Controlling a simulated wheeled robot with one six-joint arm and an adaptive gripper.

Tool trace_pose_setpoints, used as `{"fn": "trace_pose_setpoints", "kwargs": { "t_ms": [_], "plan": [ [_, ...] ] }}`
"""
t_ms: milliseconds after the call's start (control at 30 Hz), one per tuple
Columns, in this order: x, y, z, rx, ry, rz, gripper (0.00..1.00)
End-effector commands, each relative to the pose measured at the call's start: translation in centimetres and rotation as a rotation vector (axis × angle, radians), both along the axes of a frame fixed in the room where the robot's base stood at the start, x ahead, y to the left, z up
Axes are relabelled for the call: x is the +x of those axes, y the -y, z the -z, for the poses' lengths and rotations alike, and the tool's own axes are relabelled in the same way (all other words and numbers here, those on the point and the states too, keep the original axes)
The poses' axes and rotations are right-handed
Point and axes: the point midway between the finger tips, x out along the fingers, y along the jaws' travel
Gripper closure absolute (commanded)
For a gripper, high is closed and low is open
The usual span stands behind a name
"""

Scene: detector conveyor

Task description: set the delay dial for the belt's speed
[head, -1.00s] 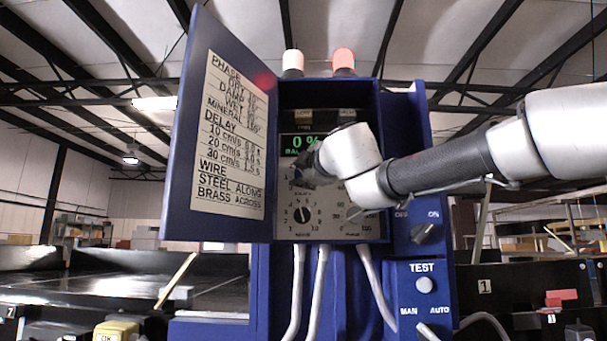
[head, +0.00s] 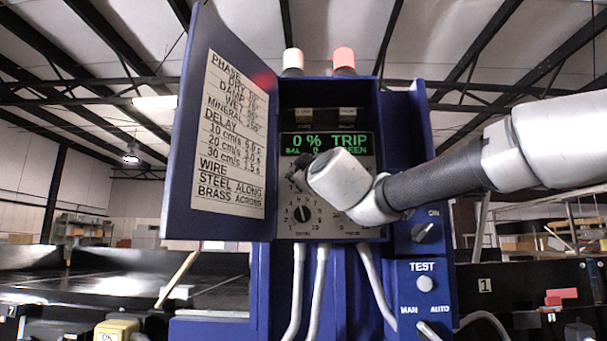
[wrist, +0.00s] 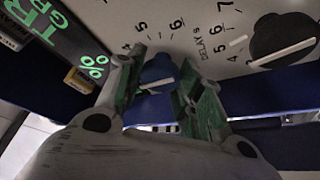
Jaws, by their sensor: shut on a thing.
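The delay dial (wrist: 157,72) is a small dark blue knob with a white pointer line, on the pale panel marked DELAY s. In the wrist view my gripper (wrist: 160,92) has one finger on each side of it, shut on it. Numbers 4, 5 and 6 show above the dial; the rest of its scale is hidden, so I cannot tell its setting. In the head view my gripper (head: 300,172) is at the panel's left side and covers the dial. The open door's card (head: 232,130) lists delays for 10, 20 and 30 cm/s.
The display (head: 326,143) reads 0 % TRIP in green. A larger black knob (head: 303,214) sits below my gripper; it also shows in the wrist view (wrist: 282,42). The open blue door (head: 180,150) stands close on the left. A red lamp (head: 344,58) is on top.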

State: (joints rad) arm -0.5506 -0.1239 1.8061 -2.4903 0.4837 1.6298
Motion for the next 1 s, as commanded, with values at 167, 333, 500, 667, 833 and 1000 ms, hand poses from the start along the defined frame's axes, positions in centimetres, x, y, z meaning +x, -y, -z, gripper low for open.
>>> {"fn": "trace_pose_setpoints", "kwargs": {
  "t_ms": [167, 333, 500, 667, 833, 1000],
  "plan": [
    [0.15, -0.03, 0.4, 0.009, -0.007, 0.0, 0.88],
    [0.15, -0.03, 0.41, 0.01, -0.007, -0.001, 0.88],
    [0.15, -0.04, 0.42, 0.009, -0.007, 0.0, 0.56],
    [0.1, -0.03, 0.27, 0.009, -0.005, 0.0, 0.42],
    [0.07, -0.02, 0.17, 0.01, -0.003, -0.001, 0.42],
    [-0.74, 0.17, 0.24, 0.011, -0.002, -0.001, 0.42]
  ]
}}
